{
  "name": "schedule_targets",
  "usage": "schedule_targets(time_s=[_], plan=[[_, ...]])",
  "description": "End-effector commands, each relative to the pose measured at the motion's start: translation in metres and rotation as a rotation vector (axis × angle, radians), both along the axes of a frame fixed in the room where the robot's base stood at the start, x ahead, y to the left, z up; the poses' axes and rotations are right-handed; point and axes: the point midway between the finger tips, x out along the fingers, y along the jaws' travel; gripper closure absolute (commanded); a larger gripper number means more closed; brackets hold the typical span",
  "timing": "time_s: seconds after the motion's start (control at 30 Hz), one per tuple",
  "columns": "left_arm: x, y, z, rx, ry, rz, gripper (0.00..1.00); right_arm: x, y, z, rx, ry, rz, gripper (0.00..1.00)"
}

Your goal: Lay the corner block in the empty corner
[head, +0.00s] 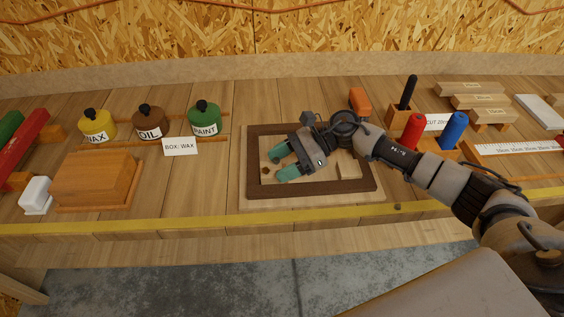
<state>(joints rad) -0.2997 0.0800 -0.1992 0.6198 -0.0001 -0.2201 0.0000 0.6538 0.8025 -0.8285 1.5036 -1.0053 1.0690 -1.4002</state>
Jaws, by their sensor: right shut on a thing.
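A dark wooden frame (312,189) lies on a lighter board (312,201) in the middle of the bench. A pale wood block (348,166) sits inside the frame at its right side. A small dark brown spot (266,170) shows inside the frame at the left, beside my fingertips. My right gripper (283,163) reaches in from the right with its teal fingers over the left part of the frame. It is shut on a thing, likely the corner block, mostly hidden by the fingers. The frame's far right part is hidden by my arm. My left gripper is not in view.
Yellow, brown and green pots (149,123) stand at the back left behind a card (181,147). A wooden box (96,180) and white block (36,194) are at left. A holder (398,119) with red and blue cylinders stands right. A yellow strip (200,221) lines the front edge.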

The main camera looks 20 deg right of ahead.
Motion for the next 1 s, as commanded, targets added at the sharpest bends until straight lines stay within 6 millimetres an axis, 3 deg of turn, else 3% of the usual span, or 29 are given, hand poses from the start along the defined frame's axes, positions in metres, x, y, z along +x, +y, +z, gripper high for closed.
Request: schedule_targets(time_s=[0.73,0.77,0.93,1.0], plan=[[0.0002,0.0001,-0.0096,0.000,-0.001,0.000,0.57,0.0001,0.0000,-0.0074,0.000,0.000,0.000,0.66],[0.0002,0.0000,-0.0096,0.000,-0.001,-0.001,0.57,0.0001,0.0000,-0.0074,0.000,0.000,0.000,0.38],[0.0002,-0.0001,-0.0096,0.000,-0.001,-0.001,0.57,0.0000,0.0000,-0.0076,0.000,0.000,0.000,0.12],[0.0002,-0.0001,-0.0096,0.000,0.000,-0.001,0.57,0.0000,0.0000,-0.0076,0.000,0.000,0.000,0.12]])
